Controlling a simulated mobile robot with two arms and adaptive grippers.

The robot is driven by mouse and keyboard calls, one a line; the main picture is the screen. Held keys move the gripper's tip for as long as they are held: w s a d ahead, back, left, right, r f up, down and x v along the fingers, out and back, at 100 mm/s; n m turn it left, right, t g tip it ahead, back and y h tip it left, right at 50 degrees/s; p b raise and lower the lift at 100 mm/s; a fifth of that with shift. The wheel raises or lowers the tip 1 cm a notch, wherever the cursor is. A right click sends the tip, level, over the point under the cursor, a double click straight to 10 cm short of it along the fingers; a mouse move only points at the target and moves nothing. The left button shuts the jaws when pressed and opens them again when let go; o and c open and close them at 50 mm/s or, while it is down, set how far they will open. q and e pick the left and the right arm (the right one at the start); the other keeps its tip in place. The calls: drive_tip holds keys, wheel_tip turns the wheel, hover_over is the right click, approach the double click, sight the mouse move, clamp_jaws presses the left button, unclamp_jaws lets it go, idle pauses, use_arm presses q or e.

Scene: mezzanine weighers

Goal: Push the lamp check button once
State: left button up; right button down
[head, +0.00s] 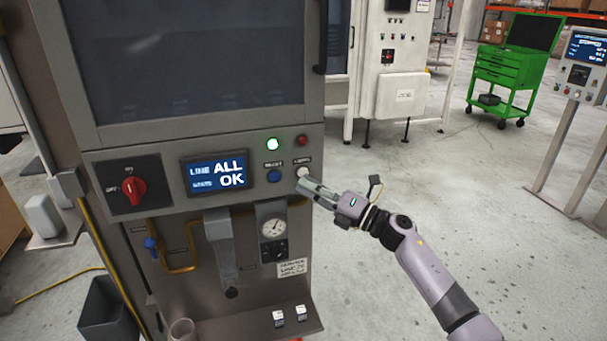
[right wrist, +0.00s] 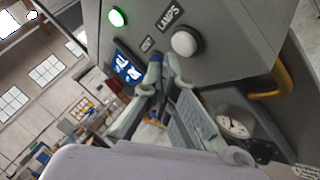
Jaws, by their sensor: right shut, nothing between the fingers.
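The white button (head: 303,171) sits on the grey machine's front panel, at the right end, below a dark red lamp. In the right wrist view the white button (right wrist: 186,43) has the label LAMPS beside it. My right gripper (head: 305,184) is shut and empty, its fingertips just below the white button in the head view. In the right wrist view the fingertips (right wrist: 166,66) lie beside the button and do not cover it; I cannot tell how far they are from the panel. My left gripper is not in view.
A blue button (head: 274,176) is left of the white one. A lit green lamp (head: 273,143) and the red lamp (head: 302,140) are above. A screen (head: 217,173) reads ALL OK. A red rotary switch (head: 133,188) is farther left. A gauge (head: 273,228) sits below the panel.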

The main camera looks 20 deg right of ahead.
drive_tip(key=shift+w, duration=0.1)
idle(0.8)
drive_tip(key=shift+w+b, duration=0.35)
drive_tip(key=shift+b, duration=0.05)
drive_tip(key=shift+w+b, duration=0.4)
idle(0.5)
drive_tip(key=shift+s, duration=0.15)
idle(0.3)
drive_tip(key=shift+s+p, duration=0.5)
drive_tip(key=shift+s, duration=0.2)
drive_tip(key=s+p, duration=0.2)
drive_tip(key=s, duration=0.3)
drive_tip(key=shift+d, duration=0.1)
